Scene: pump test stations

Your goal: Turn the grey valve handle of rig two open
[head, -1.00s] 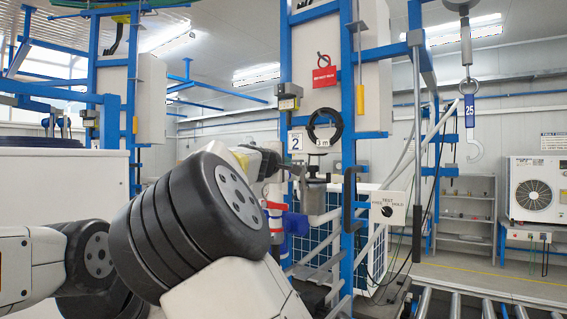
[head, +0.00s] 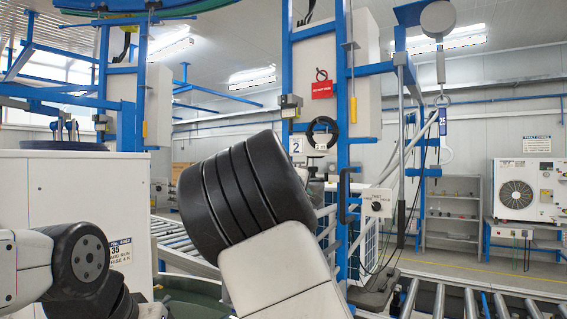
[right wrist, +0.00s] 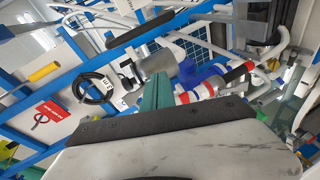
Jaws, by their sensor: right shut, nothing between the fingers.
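Rig two carries a number 2 plate (head: 297,146) on its blue frame in the head view. My right arm's dark joint covers the part of the rig below that plate, and my right gripper is hidden there. In the right wrist view my right gripper (right wrist: 157,82) shows as green fingers, shut and empty. A grey cylindrical part (right wrist: 160,60) lies beyond the fingertips, with blue and white pipes (right wrist: 200,78) and red parts beside it. I cannot tell which part is the grey valve handle, nor whether the fingers touch anything. My left gripper is out of view.
A black coil (head: 322,130) and a red tag (head: 322,89) hang on the frame. A test box (head: 377,202) sticks out at its right. Roller conveyors run at the left (head: 177,238) and lower right (head: 436,300). A hook (head: 443,150) hangs at the right.

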